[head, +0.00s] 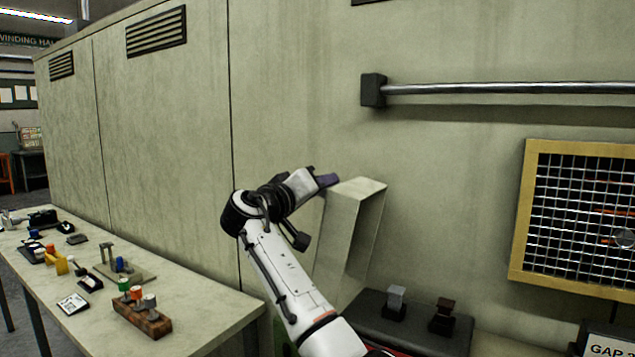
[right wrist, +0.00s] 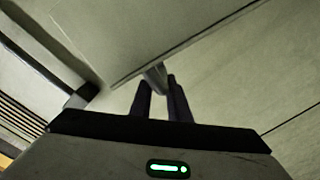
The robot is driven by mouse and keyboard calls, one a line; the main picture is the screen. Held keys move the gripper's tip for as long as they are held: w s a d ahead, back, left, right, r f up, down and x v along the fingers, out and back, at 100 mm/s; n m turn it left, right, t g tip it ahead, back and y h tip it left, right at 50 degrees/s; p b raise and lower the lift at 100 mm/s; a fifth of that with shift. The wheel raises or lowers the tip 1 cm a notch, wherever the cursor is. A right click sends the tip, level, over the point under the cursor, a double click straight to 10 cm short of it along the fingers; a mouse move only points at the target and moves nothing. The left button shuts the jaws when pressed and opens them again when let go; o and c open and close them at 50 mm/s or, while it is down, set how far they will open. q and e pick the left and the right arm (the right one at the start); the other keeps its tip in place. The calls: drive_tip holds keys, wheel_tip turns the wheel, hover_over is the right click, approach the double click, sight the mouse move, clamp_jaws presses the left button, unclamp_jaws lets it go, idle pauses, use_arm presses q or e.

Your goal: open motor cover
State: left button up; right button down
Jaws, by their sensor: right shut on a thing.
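The motor cover (head: 350,225) is a pale grey-green box-like panel standing out from the machine wall, with its top edge and right side showing. My right gripper (head: 327,181) is at its upper left corner. In the right wrist view the two dark fingers (right wrist: 161,100) are shut on a small grey handle (right wrist: 155,75) by the edge of the pale cover (right wrist: 130,35). What lies behind the cover is hidden. My left gripper is not in view.
A table (head: 205,325) with small parts and a wooden block of coloured pegs (head: 142,313) stands at left. A dark bench (head: 415,330) carries two small blocks below the cover. A metal rail (head: 500,88) and a yellow-framed mesh guard (head: 518,225) are at right.

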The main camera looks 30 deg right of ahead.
drive_tip(key=shift+w+a+f, duration=0.1)
drive_tip(key=shift+w+f, duration=0.05)
drive_tip(key=shift+f, duration=0.8)
drive_tip(key=c, duration=1.8)
unclamp_jaws()
drive_tip(key=shift+o, duration=0.2)
drive_tip(key=shift+s+a, duration=0.25)
drive_tip(key=shift+a, duration=0.3)
drive_tip(key=b+v, duration=0.2)
drive_tip(key=v, duration=0.7)
drive_tip(key=shift+r, duration=0.5)
